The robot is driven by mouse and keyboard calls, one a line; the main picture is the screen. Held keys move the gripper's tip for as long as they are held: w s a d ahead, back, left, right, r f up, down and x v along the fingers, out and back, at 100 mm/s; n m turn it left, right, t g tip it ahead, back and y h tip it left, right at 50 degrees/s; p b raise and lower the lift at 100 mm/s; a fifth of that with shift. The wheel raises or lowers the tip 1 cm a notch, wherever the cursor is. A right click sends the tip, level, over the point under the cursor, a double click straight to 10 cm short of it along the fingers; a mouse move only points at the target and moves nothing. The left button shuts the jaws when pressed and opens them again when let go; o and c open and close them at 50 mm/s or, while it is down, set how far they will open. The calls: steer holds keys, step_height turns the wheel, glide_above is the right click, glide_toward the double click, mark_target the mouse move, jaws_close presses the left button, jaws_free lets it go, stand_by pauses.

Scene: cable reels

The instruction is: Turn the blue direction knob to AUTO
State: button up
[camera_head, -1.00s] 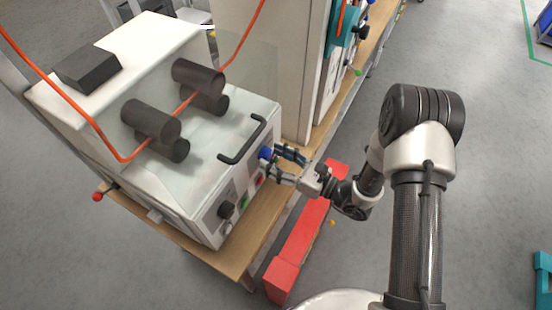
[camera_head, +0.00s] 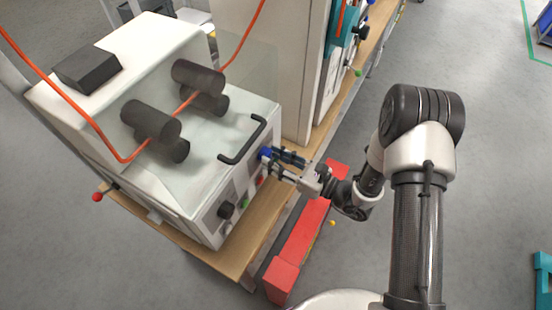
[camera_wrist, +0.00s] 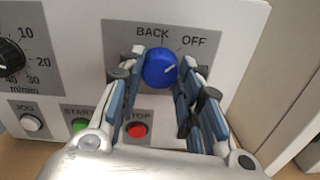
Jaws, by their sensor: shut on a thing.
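The blue direction knob (camera_wrist: 159,66) is on the white front panel, under the printed words BACK and OFF. A pale pointer line on it slants up and right, toward OFF. The word AUTO does not show; my right finger covers part of the panel there. My gripper (camera_wrist: 162,62) is shut on the knob, one finger on each side. In the head view the knob (camera_head: 265,153) shows at the machine's front upper edge, with my gripper (camera_head: 277,160) reaching it from the right.
A black speed dial (camera_wrist: 8,55), a white JOG button (camera_wrist: 31,122), a green START button (camera_wrist: 78,125) and a red STOP button (camera_wrist: 137,130) are nearby on the panel. A black handle (camera_head: 243,140) is on the cover. A red beam (camera_head: 283,275) lies below the wooden bench (camera_head: 225,262).

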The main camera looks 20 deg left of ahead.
steer(key=shift+m, duration=0.4)
steer(key=m+p, duration=0.1)
steer(key=m, duration=0.2)
steer(key=shift+r+m, duration=0.1)
steer(key=shift+m, duration=0.3)
steer(key=m+p, duration=0.1)
steer(key=m, duration=0.3)
steer(key=shift+p, duration=0.35)
steer(key=m+p, duration=0.1)
steer(key=m, duration=0.3)
steer(key=shift+m, duration=0.4)
steer(key=m, duration=0.3)
steer(key=shift+m+g+p, duration=0.3)
steer(key=shift+m+p, duration=0.1)
steer(key=o, duration=1.1)
steer(key=shift+c, duration=0.2)
